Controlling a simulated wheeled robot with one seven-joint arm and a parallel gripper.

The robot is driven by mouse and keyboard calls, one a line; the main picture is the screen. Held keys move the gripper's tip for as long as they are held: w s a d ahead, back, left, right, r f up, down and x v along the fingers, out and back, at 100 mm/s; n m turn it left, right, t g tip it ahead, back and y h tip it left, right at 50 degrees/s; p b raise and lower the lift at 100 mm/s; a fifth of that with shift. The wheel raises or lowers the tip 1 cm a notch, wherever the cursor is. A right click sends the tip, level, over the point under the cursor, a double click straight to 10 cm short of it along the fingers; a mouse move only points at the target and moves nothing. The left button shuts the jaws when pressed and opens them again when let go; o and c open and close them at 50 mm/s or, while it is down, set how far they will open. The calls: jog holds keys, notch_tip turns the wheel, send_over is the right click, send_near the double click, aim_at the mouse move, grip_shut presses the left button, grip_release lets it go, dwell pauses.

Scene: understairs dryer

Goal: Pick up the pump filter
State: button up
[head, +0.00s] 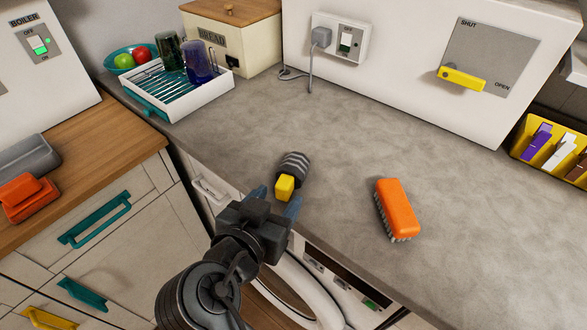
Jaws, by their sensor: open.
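The pump filter (293,166) appears to be the dark ribbed cylinder with a yellow block-shaped end (285,187). It lies on the grey countertop near the front edge, its yellow end toward me. My gripper (275,194) is open, with one blue finger at each side of the yellow end. I cannot tell whether the fingers touch it. The ribbed part lies beyond the fingertips.
An orange brush (397,209) lies to the right on the counter. A white dish rack (190,102) with cups stands at the back left, beside a bread box (243,52). A yellow bin (519,150) with pegs is at far right. The middle counter is clear.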

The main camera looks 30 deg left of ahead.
aim_at(281, 194)
jog(key=shift+x, duration=1.75)
jog(key=shift+a, duration=0.1)
jog(key=c, duration=1)
